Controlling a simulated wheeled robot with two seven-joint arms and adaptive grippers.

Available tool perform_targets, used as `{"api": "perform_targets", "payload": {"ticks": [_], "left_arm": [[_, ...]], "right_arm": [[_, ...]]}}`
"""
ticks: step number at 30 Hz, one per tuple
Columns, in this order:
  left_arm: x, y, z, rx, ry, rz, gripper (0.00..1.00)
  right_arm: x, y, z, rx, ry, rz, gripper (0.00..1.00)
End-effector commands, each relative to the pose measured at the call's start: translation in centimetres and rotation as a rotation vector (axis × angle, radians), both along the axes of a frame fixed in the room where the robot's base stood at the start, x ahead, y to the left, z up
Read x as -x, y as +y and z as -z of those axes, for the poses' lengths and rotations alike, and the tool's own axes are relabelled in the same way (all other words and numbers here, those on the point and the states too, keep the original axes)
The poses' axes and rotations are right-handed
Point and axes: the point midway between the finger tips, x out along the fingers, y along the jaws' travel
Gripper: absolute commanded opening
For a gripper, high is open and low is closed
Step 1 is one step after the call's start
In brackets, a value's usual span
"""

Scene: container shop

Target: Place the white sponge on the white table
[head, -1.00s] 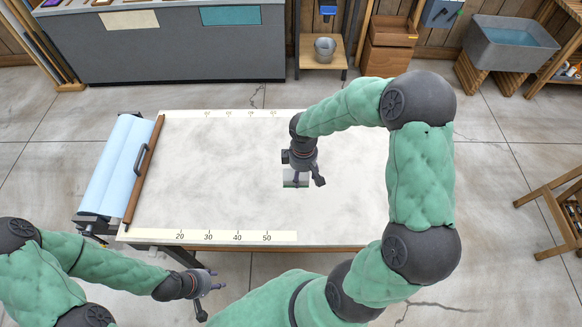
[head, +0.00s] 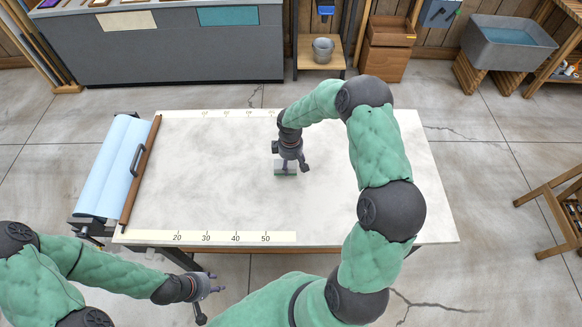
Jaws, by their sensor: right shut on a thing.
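The white table (head: 190,180) fills the middle of the head view, with number scales along its near and far edges. My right gripper (head: 290,164) is over the far middle of the table, pointing down, shut on the white sponge (head: 285,170). The sponge shows a pale top and a green lower edge. The gripper hides part of it. It is at or very close to the table surface; I cannot tell if it touches. My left gripper (head: 211,298) is open and empty, in front of the table's near edge.
A blue roll (head: 112,165) with a wooden bar (head: 141,172) lies along the table's left end. The tabletop around the sponge is clear. A grey counter (head: 170,50), a bucket (head: 323,49) and a water trough (head: 508,42) stand behind. A wooden stool (head: 555,205) is at right.

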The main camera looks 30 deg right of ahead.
Motion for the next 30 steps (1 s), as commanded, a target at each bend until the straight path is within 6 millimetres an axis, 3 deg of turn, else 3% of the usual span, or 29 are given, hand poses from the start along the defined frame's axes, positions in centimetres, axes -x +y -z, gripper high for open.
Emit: {"api": "perform_targets", "payload": {"ticks": [4,14,15,17,30], "left_arm": [[0.0,0.0,0.4,0.0,0.0,0.0,0.4],[0.0,0.0,0.5,0.0,0.0,0.0,0.4],[0.0,0.0,0.5,0.0,0.0,0.0,0.4],[0.0,0.0,0.5,0.0,0.0,0.0,0.4],[0.0,0.0,0.2,0.0,0.0,0.0,0.4]], "right_arm": [[0.1,0.0,2.1,-0.001,0.003,0.001,0.05],[0.1,0.1,2.3,0.0,0.001,0.0,0.05],[0.1,0.1,2.3,-0.001,0.002,0.0,0.66],[0.1,0.1,2.2,-0.001,0.002,0.0,0.81],[0.1,0.0,1.7,0.0,0.0,0.0,0.81]]}}
